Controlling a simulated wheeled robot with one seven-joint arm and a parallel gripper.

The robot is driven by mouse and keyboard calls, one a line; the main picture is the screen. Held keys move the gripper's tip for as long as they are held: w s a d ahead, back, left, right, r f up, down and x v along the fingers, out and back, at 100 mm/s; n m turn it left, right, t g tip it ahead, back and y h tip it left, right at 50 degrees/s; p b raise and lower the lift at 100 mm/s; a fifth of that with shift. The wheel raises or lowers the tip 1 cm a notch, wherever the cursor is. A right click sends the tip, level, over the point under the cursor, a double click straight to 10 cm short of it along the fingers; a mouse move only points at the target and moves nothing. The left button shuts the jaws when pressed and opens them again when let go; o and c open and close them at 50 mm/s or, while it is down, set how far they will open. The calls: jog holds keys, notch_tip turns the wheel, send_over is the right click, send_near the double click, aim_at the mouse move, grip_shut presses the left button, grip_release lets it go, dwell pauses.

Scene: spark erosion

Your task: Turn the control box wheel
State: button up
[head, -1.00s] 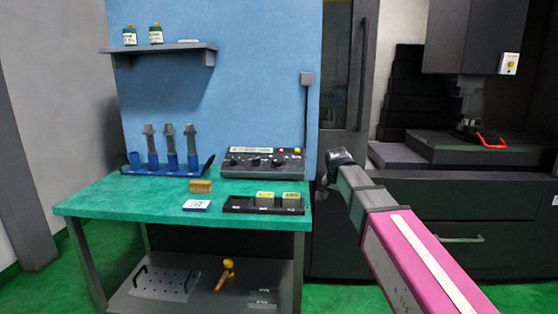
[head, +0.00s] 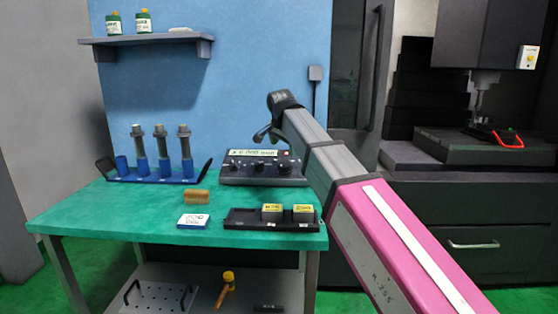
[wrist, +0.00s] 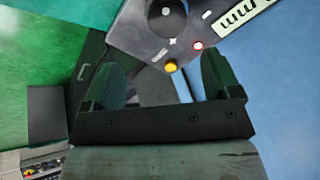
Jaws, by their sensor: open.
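The control box (head: 240,180) is a dark panel with several black knobs and a pale display, at the back right of the green bench. Its black knob (head: 258,165) is in its front middle. In the wrist view the control box (wrist: 140,30) fills the top, with a dark knob (wrist: 172,14) at the upper edge, and red and yellow buttons near my fingers.
On the bench, a blue rack (head: 150,178) with dark tool holders stands left of the box. A shelf (head: 150,43) hangs above.

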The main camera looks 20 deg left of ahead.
aim_at(285, 163)
jog(key=x, duration=1.1)
jog(key=shift+w+a+r, duration=0.2)
jog(key=shift+w+a, duration=0.05)
jog(key=shift+a, duration=0.1)
jog(key=c, duration=0.9)
